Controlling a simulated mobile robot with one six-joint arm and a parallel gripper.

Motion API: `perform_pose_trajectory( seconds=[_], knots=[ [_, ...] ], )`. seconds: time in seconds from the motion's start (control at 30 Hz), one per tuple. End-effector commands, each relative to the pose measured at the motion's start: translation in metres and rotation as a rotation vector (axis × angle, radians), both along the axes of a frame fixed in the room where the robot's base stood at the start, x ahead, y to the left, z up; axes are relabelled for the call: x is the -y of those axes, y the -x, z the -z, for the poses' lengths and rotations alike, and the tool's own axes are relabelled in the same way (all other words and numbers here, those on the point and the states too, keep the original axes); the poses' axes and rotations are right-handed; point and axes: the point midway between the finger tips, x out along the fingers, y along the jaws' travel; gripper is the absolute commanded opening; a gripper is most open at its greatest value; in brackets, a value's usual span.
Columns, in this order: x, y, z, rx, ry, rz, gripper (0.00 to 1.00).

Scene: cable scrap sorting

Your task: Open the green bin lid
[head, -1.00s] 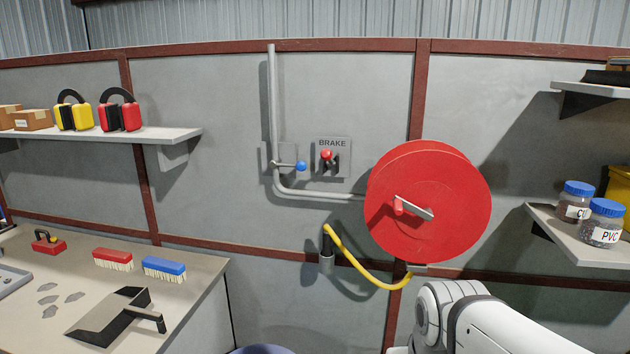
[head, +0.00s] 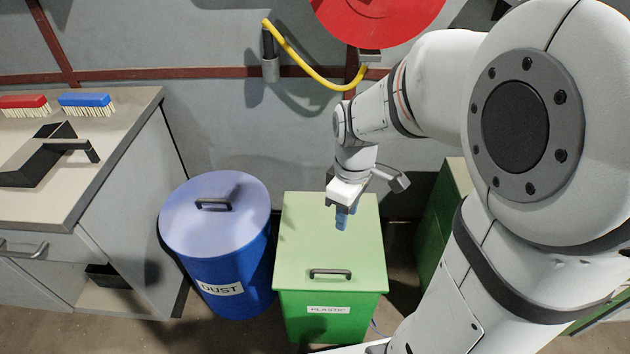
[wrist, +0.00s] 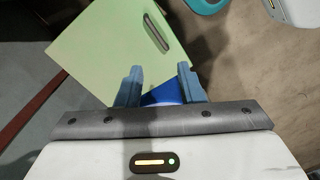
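The green bin (head: 332,322), labelled PLASTIC, stands on the floor with its flat light-green lid (head: 310,245) shut. A dark bar handle (head: 330,273) lies near the lid's front edge. My gripper (head: 342,218) points down above the rear part of the lid, behind the handle and apart from it. In the wrist view, the lid (wrist: 95,50) and its handle (wrist: 157,33) lie beyond my two blue fingers (wrist: 158,84).
A round blue DUST bin (head: 222,255) with a lid handle stands just left of the green bin. A workbench (head: 120,150) is further left. Another green bin (head: 440,220) is partly hidden behind my arm. A yellow hose (head: 305,75) hangs on the wall behind.

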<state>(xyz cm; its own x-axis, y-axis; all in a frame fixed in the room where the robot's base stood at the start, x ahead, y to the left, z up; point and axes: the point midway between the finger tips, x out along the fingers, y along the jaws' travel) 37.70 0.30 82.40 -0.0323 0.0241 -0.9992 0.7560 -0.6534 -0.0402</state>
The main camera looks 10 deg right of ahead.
Motion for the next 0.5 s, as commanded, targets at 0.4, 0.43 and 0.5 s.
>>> perform_pose_trajectory(
  seconds=[0.4, 0.43, 0.5],
  knots=[
    [-0.002, -0.032, 0.16, -0.133, -0.066, -0.465, 0.34],
    [-0.002, -0.032, 0.163, -0.136, -0.068, -0.476, 0.34],
    [-0.002, -0.033, 0.168, -0.14, -0.072, -0.496, 0.34]
  ],
)
